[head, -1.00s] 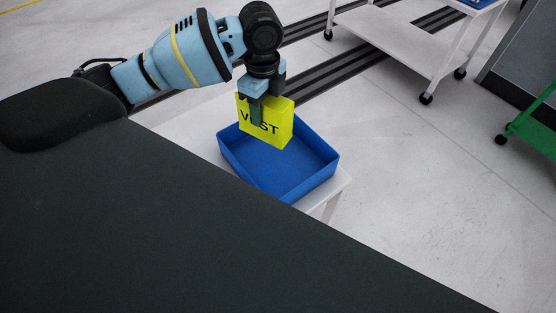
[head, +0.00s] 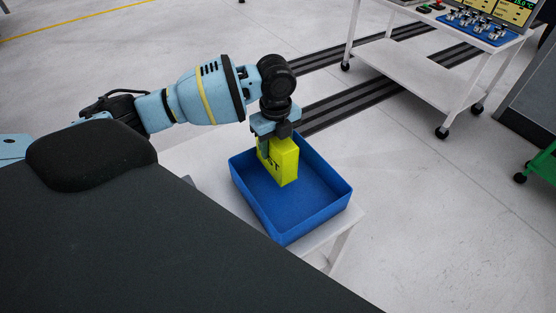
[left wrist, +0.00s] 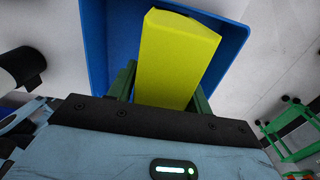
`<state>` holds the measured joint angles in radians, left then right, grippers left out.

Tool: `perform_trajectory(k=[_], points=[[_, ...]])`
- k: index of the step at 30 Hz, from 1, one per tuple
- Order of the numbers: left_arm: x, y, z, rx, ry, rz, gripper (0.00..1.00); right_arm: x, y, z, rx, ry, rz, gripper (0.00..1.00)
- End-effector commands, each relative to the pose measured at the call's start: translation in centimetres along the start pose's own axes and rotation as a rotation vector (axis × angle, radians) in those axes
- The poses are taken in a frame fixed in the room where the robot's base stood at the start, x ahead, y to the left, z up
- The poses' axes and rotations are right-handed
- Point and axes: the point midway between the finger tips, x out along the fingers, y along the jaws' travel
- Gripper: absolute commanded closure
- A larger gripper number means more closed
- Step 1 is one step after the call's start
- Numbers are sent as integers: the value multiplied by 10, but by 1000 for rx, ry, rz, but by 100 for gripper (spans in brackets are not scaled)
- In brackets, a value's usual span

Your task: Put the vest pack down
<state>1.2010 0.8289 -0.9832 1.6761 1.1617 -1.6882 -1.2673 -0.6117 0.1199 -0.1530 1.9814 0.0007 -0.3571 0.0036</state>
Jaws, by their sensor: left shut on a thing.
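The yellow vest pack (head: 286,163) is a box with dark lettering, partly covered by my gripper in the head view. My left gripper (head: 270,150) is shut on it from above and holds it upright at the far left part of the blue tray (head: 335,208). The pack's lower part is within the tray's outline; I cannot tell if it touches the tray floor. In the left wrist view the vest pack (left wrist: 175,62) sits between the two green fingers, with the blue tray (left wrist: 97,50) behind it. My right gripper is not in view.
The blue tray stands on a small white table (head: 318,236). A white wheeled cart (head: 415,75) with a panel and several small parts stands at the back right. A green frame (head: 543,165) is at the right edge. The floor between is clear.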

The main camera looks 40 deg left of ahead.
Motion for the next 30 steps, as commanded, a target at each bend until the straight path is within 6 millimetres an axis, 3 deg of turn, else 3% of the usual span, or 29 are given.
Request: perform_trajectory(k=[5,15,29,30], points=[[2,0,0,0,0,-2,79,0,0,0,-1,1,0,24],[47,0,0,0,1,0,79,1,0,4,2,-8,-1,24],[53,0,0,0,0,-2,79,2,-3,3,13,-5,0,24],[54,0,0,0,0,-1,48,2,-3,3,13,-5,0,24]])
